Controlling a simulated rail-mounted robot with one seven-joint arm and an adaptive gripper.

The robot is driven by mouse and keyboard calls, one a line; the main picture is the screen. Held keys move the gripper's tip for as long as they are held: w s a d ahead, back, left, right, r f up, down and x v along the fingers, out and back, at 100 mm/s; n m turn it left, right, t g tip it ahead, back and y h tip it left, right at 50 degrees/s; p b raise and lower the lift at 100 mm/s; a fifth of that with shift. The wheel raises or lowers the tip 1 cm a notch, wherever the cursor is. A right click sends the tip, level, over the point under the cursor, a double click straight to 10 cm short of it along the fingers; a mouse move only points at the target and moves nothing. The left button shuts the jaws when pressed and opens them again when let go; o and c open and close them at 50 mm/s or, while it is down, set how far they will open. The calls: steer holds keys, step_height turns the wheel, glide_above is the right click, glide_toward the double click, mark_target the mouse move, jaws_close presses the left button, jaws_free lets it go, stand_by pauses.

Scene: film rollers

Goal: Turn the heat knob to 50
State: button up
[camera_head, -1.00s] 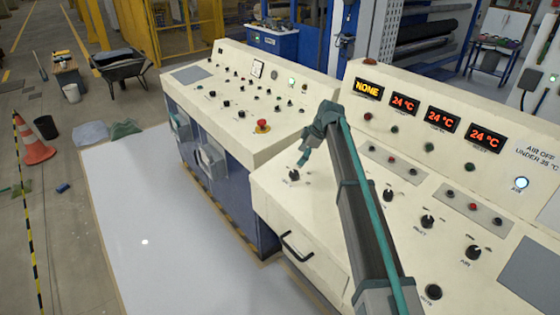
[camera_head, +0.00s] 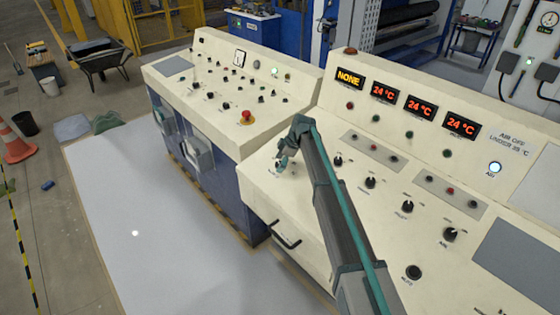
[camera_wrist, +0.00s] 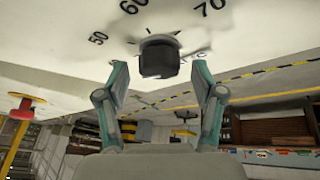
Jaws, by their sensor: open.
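A black knob (camera_wrist: 159,58) with a dial marked 50, 60 and 70 fills the upper middle of the wrist view. I take it for the heat knob; its own name label is not readable. My gripper (camera_wrist: 160,75) is open, with one finger on each side of the knob and visible gaps between. The fingertips are near the knob's outer end. I cannot tell which number its pointer faces. In the head view, my gripper (camera_head: 282,160) is at the left end of the right console's knob row and mostly hides this knob.
The cream console (camera_head: 315,215) carries several more black knobs to the right, including one labelled AIR (camera_head: 450,235). Displays read NONE (camera_head: 349,78) and 24 °C (camera_head: 384,92). A second console with a red emergency button (camera_head: 248,117) stands to the left.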

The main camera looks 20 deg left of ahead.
steer(key=shift+f, duration=0.1)
steer(key=c, duration=1.1)
steer(key=shift+c, duration=0.2)
steer(key=shift+f+b, duration=0.1)
steer(key=shift+b, duration=0.5)
steer(key=m+b, duration=0.1)
steer(key=m+t+b, duration=0.1)
steer(key=shift+s+f+b, duration=0.15)
steer(key=shift+f+b, duration=0.05)
steer(key=shift+b, duration=0.2)
steer(key=m+t+b, duration=0.1)
steer(key=m+b, duration=0.1)
steer(key=b, duration=0.1)
steer(key=shift+s+y, duration=0.1)
steer(key=shift+y, duration=0.2)
steer(key=m+t+b, duration=0.2)
steer(key=m, duration=0.1)
steer(key=m+t+b, duration=0.1)
steer(key=m, duration=0.1)
steer(key=shift+a+r+b, duration=0.1)
steer(key=shift+r+b, duration=0.15)
steer(key=shift+b, duration=0.15)
steer(key=shift+m+h, duration=0.3)
steer(key=shift+h, duration=0.1)
